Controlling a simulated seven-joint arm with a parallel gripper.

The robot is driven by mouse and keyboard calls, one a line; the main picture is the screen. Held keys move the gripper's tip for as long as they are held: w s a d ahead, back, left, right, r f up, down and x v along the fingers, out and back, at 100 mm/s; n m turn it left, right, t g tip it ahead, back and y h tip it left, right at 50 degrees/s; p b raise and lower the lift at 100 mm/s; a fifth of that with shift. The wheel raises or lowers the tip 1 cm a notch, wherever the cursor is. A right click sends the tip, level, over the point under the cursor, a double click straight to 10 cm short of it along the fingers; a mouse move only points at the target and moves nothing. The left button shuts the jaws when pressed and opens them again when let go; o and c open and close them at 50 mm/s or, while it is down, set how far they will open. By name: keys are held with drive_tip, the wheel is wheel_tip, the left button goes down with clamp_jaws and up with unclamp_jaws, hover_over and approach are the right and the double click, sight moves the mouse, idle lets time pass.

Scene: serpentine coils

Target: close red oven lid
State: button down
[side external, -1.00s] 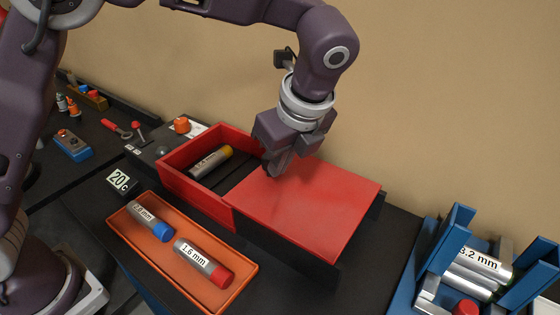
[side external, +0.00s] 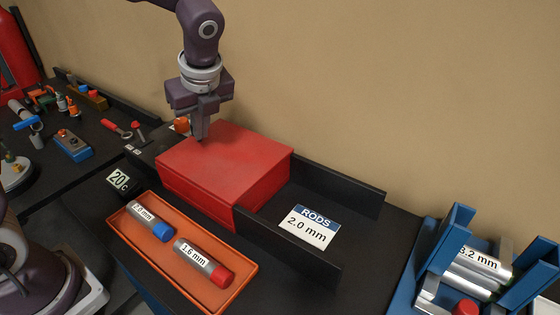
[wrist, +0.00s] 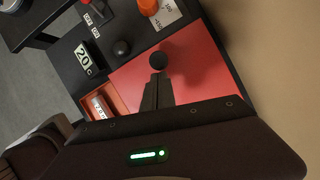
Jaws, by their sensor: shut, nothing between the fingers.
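The red oven (side external: 195,194) stands on the black bench in the side view, with its flat red lid (side external: 225,158) lying over the whole box. The box's inside and the rod seen in it earlier are hidden under the lid. My gripper (side external: 201,138) is shut and empty, pointing down at the lid's far left edge. I cannot tell whether the fingertips touch the lid. In the wrist view the shut fingers (wrist: 157,92) show over the red lid (wrist: 190,60), near a dark round knob (wrist: 158,60).
An orange tray (side external: 118,220) with two labelled rods lies in front of the oven. Black rails (side external: 345,187) extend to its right, around a "RODS 2.0 mm" card (side external: 308,228). A blue rack (side external: 424,265) with rods stands at far right. A "20" sign (side external: 119,180) stands left.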

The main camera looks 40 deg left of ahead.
sight(214, 159)
drive_tip(key=shift+a, duration=0.4)
drive_tip(key=shift+a, duration=0.1)
drive_tip(key=d, duration=0.3)
drive_tip(key=s+d+r, duration=0.1)
drive_tip(key=d, duration=0.1)
drive_tip(key=shift+s, duration=0.1)
drive_tip(key=v, duration=0.9)
drive_tip(key=s+a+f+n+t+h, duration=0.1)
drive_tip(key=s+n+t+h, duration=0.1)
drive_tip(key=s+n, duration=0.8)
drive_tip(key=s+a+f+n+t+h, duration=0.1)
drive_tip(key=s+n+t+h, duration=0.1)
drive_tip(key=s+n, duration=0.8)
drive_tip(key=shift+s+f+n, duration=0.25)
drive_tip(key=shift+n, duration=0.55)
drive_tip(key=shift+a, duration=0.1)
